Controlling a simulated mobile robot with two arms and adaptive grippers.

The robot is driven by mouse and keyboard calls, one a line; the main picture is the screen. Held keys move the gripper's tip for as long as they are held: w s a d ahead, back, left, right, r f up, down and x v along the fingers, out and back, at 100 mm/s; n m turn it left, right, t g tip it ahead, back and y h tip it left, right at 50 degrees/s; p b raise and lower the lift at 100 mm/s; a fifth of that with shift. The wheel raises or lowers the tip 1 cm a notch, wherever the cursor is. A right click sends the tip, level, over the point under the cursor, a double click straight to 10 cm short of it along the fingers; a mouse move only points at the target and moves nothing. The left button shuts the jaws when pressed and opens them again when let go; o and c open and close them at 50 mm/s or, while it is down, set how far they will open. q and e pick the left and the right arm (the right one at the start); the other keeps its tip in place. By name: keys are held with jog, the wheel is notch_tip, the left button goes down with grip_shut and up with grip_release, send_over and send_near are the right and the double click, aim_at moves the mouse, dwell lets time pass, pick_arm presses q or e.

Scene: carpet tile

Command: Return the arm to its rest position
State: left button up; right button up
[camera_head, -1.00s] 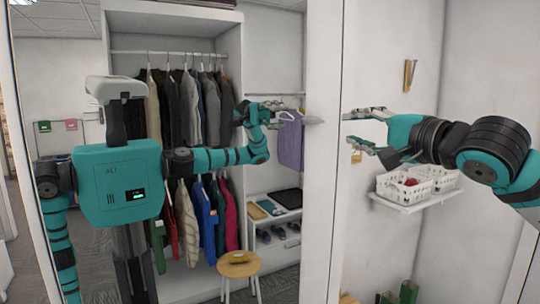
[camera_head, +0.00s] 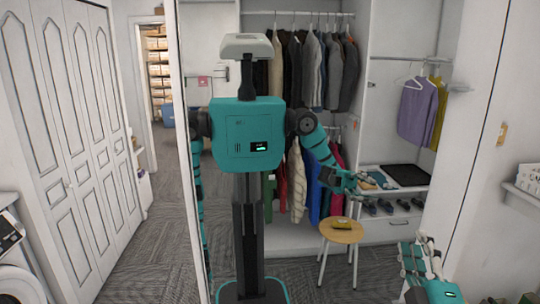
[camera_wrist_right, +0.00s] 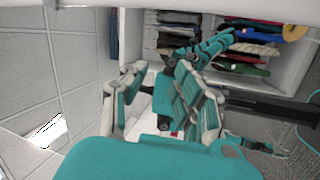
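My right gripper (camera_head: 420,256) shows at the lower right of the head view, fingers pointing up, with the teal wrist below it. It is low, in front of the large mirror. In the right wrist view the fingers of this gripper (camera_wrist_right: 158,98) stand apart, and I see nothing held between them. My reflection (camera_head: 247,140) stands in the mirror; its right arm is bent, with the gripper in front of the reflected shelves. My left gripper is not seen directly; the reflected left arm hangs down at the mirror's left edge.
The mirror reflects a wardrobe with hanging clothes (camera_head: 318,70) and a round wooden stool (camera_head: 341,231). White folding doors (camera_head: 85,130) and a washing machine (camera_head: 18,283) are at left. A wall shelf (camera_head: 522,193) with a white basket is at the right edge, near my right arm.

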jog(key=s+f+m+g+h, duration=0.1)
jog(key=s+f+m+g, duration=0.15)
jog(key=f, duration=0.45)
jog(key=s+f+m+g, duration=0.1)
jog(key=f+m+g, duration=0.2)
jog(key=f, duration=0.4)
jog(key=s+a+f+m+g+y, duration=0.1)
jog(key=s+a+f+m+g, duration=0.1)
jog(key=s+f+g, duration=0.35)
jog(key=s+a+f+m+g+y, duration=0.2)
jog(key=s+a+f, duration=0.1)
jog(key=s+f, duration=0.55)
jog(key=s+a+f+m+g+y, duration=0.1)
jog(key=s+a+f+m+g, duration=0.2)
jog(key=s+f, duration=0.45)
notch_tip(320, 180, down, 26)
jog(key=s+g+b, duration=0.1)
jog(key=g+b, duration=0.2)
jog(key=s+d+f+b, duration=0.1)
jog(key=s+d+f, duration=0.1)
jog(key=s+f, duration=0.6)
jog(key=s+d+f, duration=0.2)
jog(key=s+f, duration=0.7)
jog(key=f, duration=0.2)
jog(key=shift+n+g+b, duration=0.35)
jog(key=shift+n+g, duration=0.05)
jog(key=shift+n, duration=0.05)
jog(key=shift+s, duration=0.1)
